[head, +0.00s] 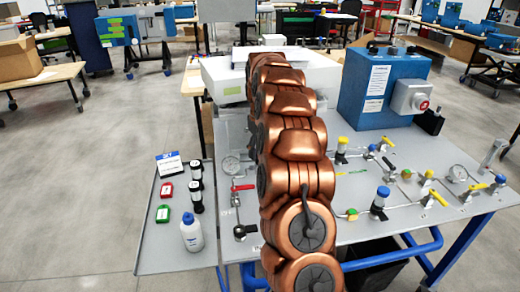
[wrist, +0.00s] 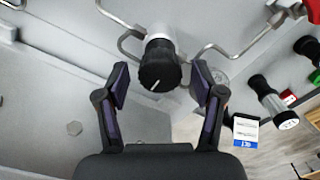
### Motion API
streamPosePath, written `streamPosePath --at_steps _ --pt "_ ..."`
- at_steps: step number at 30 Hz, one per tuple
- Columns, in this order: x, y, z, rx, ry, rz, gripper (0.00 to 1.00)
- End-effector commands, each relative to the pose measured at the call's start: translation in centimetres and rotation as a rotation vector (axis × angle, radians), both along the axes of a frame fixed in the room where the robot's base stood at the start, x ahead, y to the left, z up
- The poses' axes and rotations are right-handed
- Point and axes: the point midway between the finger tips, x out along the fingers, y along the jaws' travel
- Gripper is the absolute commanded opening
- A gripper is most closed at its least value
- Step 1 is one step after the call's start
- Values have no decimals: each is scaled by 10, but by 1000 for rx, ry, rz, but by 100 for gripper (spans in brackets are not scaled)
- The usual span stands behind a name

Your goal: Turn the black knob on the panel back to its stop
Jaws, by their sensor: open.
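The black knob (wrist: 160,66) is on a pale cylindrical body joined to metal piping in the wrist view. A short white line marks its face, slanting towards the lower left. My gripper (wrist: 160,88) is open, with one dark finger on each side of the knob's near end. Gaps show between the fingertips and the knob, and nothing is held. In the head view my copper arm hides the gripper, and I cannot make out this knob there.
The grey panel (head: 352,235) carries metal pipes, a gauge (head: 231,165), a red lever (head: 243,187) and several yellow-handled valves. A blue box (head: 380,85) stands at the back right. A side shelf (head: 160,248) holds a white bottle (head: 191,232) and black cylinders (head: 196,187).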

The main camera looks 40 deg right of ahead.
Motion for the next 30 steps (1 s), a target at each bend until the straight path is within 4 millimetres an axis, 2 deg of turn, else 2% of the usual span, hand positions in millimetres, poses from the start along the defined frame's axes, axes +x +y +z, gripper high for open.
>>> streamPosePath --at_steps 7,21,30 --pt "1 0 11 -2 -2 0 68" --pt "1 0 74 -2 -2 0 68" --pt "0 -2 102 -3 0 -4 68"
